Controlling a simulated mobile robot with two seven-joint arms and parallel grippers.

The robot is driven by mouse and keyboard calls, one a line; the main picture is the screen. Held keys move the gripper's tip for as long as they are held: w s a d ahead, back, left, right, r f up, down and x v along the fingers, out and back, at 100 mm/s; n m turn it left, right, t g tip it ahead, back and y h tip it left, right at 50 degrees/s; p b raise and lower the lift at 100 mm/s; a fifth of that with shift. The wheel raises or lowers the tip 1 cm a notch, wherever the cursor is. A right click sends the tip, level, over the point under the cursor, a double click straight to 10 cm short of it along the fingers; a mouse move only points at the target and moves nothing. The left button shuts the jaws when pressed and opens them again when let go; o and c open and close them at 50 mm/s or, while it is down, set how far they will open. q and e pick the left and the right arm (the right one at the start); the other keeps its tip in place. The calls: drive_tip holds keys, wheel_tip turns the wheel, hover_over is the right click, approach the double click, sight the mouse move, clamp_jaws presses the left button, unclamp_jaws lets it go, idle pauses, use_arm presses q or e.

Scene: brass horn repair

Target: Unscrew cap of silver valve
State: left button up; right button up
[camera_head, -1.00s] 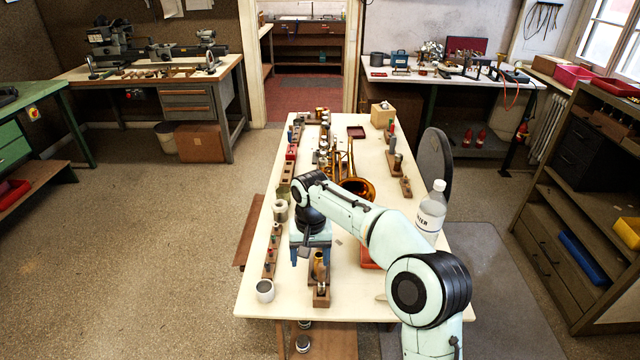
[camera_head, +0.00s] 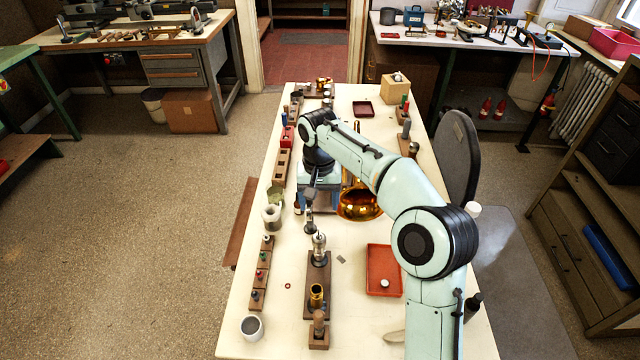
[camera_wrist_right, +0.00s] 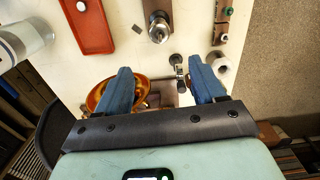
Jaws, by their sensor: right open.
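The silver valve (camera_head: 318,248) stands upright at the far end of a wooden block (camera_head: 317,275). A brass piece (camera_head: 316,295) stands at the near end of this block. My right gripper (camera_head: 318,200) is open and empty, on the far side of the silver valve and apart from it; my arm partly hides it. In the right wrist view the silver valve (camera_wrist_right: 158,30) lies beyond the open blue fingers (camera_wrist_right: 164,82). Its cap is too small to make out clearly. My left gripper is not in view.
A red tray (camera_head: 384,270) lies right of the block. A brass horn bell (camera_head: 358,204) sits behind it, near my gripper. Small blocks, a spool (camera_head: 272,217) and a white cup (camera_head: 252,327) line the table's left side. Some bare tabletop surrounds the block.

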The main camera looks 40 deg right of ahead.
sight(319, 236)
wheel_tip(319, 236, down, 12)
drive_tip(key=shift+s+f+b, duration=0.1)
drive_tip(key=shift+b, duration=0.9)
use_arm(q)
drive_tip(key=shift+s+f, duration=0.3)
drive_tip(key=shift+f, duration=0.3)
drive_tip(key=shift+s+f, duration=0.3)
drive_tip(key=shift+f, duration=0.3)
use_arm(e)
drive_tip(key=shift+f, duration=0.5)
drive_tip(key=c, duration=1.2)
drive_tip(key=n+p, duration=0.1)
drive_tip(key=n, duration=0.3)
drive_tip(key=shift+a+r+p, duration=0.1)
drive_tip(key=shift+p, duration=0.2)
drive_tip(key=shift+c, duration=0.2)
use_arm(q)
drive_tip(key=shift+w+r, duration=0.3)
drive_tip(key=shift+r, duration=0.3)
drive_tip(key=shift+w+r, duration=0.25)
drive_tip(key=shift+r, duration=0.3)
use_arm(e)
drive_tip(key=shift+n, duration=0.5)
